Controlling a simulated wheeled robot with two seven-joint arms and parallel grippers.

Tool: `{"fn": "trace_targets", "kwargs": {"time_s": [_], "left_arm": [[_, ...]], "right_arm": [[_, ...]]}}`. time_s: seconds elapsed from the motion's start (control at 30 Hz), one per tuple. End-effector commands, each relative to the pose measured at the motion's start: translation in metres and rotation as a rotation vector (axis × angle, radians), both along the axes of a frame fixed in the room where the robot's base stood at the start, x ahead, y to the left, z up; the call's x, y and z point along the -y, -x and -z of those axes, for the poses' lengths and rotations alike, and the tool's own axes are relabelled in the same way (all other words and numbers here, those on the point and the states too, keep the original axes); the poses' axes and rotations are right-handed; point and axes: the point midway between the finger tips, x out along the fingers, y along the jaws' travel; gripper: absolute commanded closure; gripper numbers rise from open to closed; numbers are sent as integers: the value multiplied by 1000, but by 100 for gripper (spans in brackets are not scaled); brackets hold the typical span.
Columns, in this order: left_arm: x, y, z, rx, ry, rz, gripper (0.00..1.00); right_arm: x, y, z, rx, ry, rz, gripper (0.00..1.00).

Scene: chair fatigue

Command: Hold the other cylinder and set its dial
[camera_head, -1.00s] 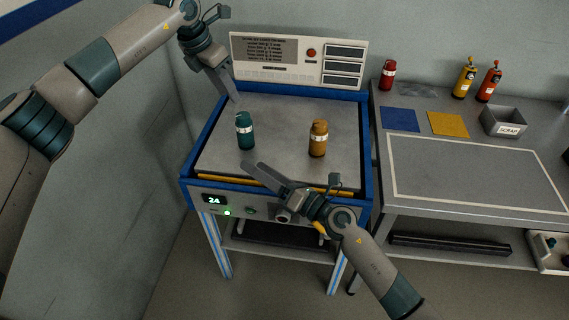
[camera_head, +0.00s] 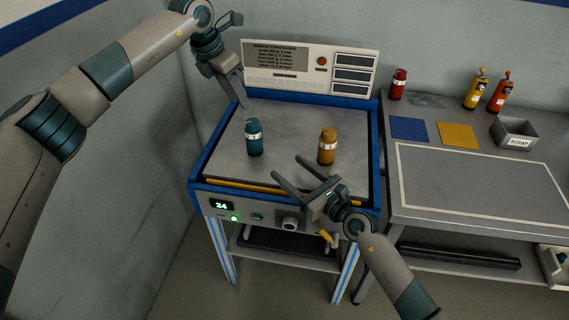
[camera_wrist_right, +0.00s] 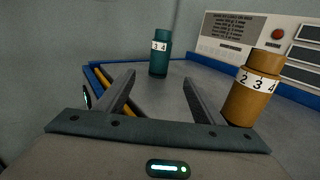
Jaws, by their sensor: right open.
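A teal cylinder (camera_head: 254,139) stands upright on the left of the machine's grey plate (camera_head: 290,171). An orange cylinder (camera_head: 327,147) stands upright to its right. In the right wrist view, the teal cylinder (camera_wrist_right: 160,53) shows a white band with 3 and 4, and the orange cylinder (camera_wrist_right: 254,88) shows 2, 3, 4. My right gripper (camera_head: 290,169) is open and empty at the plate's front edge, with the orange cylinder outside its right finger. My left gripper (camera_head: 244,104) is at the plate's back left, behind the teal cylinder; I cannot tell its opening.
A panel (camera_head: 310,68) with a text plate, red button and displays stands behind the plate. The front display (camera_head: 221,205) reads 24. The right bench holds blue (camera_head: 409,128) and yellow (camera_head: 458,136) squares, a scrap bin (camera_head: 514,133) and several bottles at the back.

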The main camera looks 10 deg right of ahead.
Motion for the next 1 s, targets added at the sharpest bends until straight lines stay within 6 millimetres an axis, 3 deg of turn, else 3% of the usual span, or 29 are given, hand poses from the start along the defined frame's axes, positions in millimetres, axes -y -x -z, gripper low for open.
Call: {"fn": "trace_targets", "kwargs": {"time_s": [0.37, 1.0], "left_arm": [[0, 0, 0, 0, 0, 0, 69], [0, 0, 0, 0, 0, 0, 69]], "right_arm": [[-16, -23, -1, 0, -2, -1, 38], [-74, -107, -1, 1, -1, -3, 38]]}}
